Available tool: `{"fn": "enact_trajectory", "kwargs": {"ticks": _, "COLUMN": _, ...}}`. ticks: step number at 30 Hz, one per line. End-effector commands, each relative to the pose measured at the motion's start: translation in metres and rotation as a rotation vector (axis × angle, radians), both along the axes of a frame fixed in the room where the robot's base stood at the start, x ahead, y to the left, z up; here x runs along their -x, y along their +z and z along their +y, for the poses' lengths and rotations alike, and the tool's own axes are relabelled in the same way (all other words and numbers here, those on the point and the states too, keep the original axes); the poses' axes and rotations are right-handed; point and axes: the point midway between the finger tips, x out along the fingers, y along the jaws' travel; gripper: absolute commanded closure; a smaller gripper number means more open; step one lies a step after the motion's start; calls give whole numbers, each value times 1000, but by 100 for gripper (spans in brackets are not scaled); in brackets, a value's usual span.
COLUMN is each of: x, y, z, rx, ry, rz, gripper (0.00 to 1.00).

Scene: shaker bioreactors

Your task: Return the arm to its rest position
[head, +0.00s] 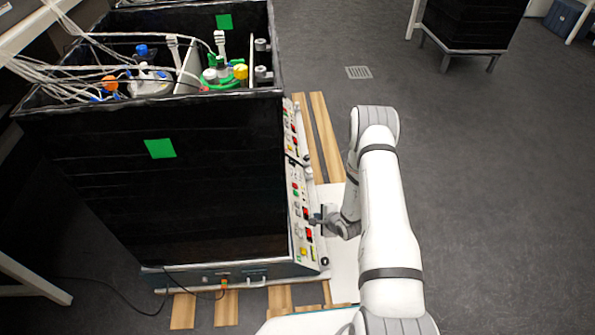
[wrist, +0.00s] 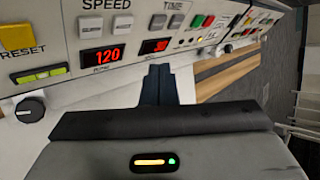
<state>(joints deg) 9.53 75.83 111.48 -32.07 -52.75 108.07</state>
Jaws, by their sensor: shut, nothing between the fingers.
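My gripper (head: 318,220) is in front of the control panel (head: 299,190) on the right side of the black shaker cabinet (head: 190,190). In the wrist view its two dark fingers (wrist: 159,82) are together, with nothing between them. The fingertips are close below the panel's lower edge in that view; I cannot tell whether they touch it. My white arm reaches up from the bottom of the head view, bends at the top and comes back down to the panel.
The panel has a yellow reset button (wrist: 17,37), a speed display (wrist: 102,55) reading 120 and a black knob (wrist: 30,109). Bottles and tubing (head: 150,80) fill the cabinet's open top. Wooden slats (head: 325,135) lie beside it. The grey floor (head: 490,190) on the right is clear.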

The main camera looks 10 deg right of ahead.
Motion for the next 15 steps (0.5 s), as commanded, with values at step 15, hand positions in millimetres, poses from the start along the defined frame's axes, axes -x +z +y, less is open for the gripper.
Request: {"fn": "enact_trajectory", "kwargs": {"ticks": 15, "x": -35, "y": 151, "z": -21, "rx": 291, "ry": 141, "rz": -14, "gripper": 100}}
